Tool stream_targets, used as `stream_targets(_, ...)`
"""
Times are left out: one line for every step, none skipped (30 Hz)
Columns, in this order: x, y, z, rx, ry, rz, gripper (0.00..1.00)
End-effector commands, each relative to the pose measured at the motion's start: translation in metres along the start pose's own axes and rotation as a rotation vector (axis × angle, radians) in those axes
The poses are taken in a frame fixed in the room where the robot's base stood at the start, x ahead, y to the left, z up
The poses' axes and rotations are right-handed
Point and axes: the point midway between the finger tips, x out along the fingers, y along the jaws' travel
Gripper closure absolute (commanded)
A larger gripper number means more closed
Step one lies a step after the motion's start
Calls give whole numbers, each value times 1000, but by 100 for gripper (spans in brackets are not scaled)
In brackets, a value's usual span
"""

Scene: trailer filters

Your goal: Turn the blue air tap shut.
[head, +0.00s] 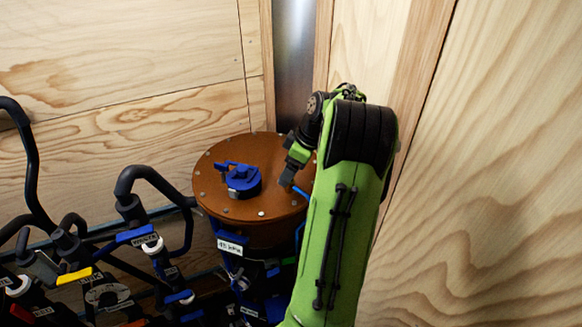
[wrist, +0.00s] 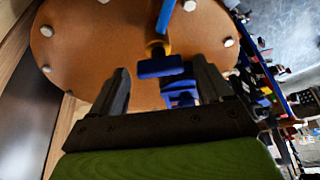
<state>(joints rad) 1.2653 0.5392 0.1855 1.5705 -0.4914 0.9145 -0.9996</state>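The blue air tap (wrist: 160,67) is a small blue handle on a brass-coloured fitting, with a blue hose (wrist: 166,14) running up from it. In the wrist view the handle lies crosswise between the fingertips of my gripper (wrist: 158,74). The two fingers are apart, with a gap on each side of the handle, so the gripper is open and seems to touch nothing. In the head view my gripper (head: 287,181) is low over the right part of the brown lid (head: 262,160). It hides the tap there; only a bit of blue hose (head: 300,191) shows beside it.
A larger blue fitting (head: 240,181) stands on the lid's left part, and bolts ring the lid's edge. Black pipes and several coloured valve handles (head: 136,233) crowd the left. Wooden walls (head: 110,50) close in behind and on the right.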

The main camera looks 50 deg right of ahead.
Motion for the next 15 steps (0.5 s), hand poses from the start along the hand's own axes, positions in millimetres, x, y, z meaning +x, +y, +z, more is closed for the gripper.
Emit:
stream_targets(0,0,0,0,0,0,30)
stream_targets(0,0,0,0,0,0,34)
stream_targets(0,0,0,0,0,0,41)
stream_targets(0,0,0,0,0,0,45)
stream_targets(0,0,0,0,0,0,50)
stream_targets(0,0,0,0,0,0,56)
stream_targets(0,0,0,-1,0,0,60)
stream_targets(0,0,0,0,0,0,65)
stream_targets(0,0,0,0,0,0,71)
stream_targets(0,0,0,0,0,0,75)
stream_targets(0,0,0,0,0,0,75)
stream_targets(0,0,0,0,0,0,75)
stream_targets(0,0,0,1,0,0,75)
stream_targets(0,0,0,3,0,1,75)
stream_targets(0,0,0,7,0,3,75)
